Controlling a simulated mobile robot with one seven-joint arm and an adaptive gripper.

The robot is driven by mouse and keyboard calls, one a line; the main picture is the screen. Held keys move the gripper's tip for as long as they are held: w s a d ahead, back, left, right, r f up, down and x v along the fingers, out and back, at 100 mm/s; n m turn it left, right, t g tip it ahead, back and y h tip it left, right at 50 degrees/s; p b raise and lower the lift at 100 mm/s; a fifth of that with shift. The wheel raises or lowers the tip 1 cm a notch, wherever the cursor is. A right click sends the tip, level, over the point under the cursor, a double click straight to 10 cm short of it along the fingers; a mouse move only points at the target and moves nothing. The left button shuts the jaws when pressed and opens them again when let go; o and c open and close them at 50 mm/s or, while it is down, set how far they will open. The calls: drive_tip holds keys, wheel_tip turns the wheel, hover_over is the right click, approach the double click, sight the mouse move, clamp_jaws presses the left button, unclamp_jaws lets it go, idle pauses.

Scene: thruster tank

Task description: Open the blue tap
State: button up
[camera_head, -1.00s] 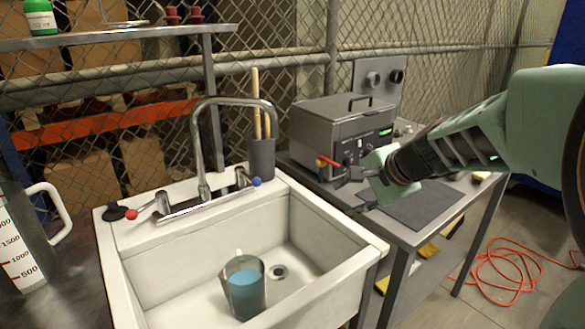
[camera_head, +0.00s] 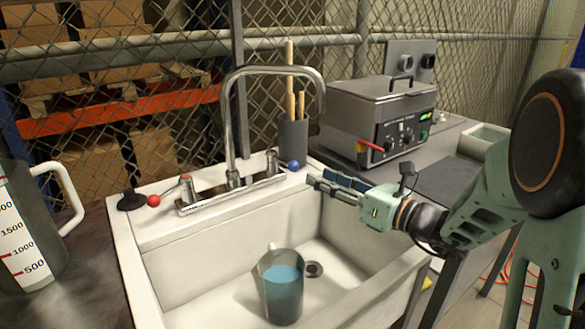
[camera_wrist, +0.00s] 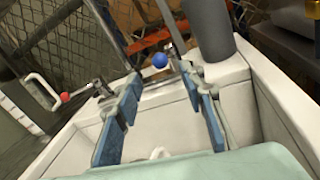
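The blue tap (camera_head: 293,165) is a lever with a blue ball end at the right side of the faucet (camera_head: 232,130) on the white sink (camera_head: 150,245). The blue ball also shows in the wrist view (camera_wrist: 160,60), between the lines of my two fingers and just beyond their tips. My gripper (camera_head: 320,179) is to the right of the blue ball at nearly its height, a short gap from it. In the wrist view my gripper (camera_wrist: 160,77) is open, with nothing between its blue-padded fingers. The red tap (camera_head: 154,200) is at the faucet's left.
A jug of blue liquid (camera_head: 282,290) stands in the basin. A grey holder (camera_head: 292,138) with wooden sticks stands behind the blue tap. A grey bath machine (camera_head: 375,115) is on the right table. A large measuring jug (camera_head: 25,230) stands at the left.

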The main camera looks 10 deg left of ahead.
sight(298, 168)
drive_tip(key=b+x, duration=0.1)
drive_tip(key=x, duration=0.8)
drive_tip(key=shift+w+a, duration=0.1)
drive_tip(key=shift+a, duration=0.25)
clamp_jaws()
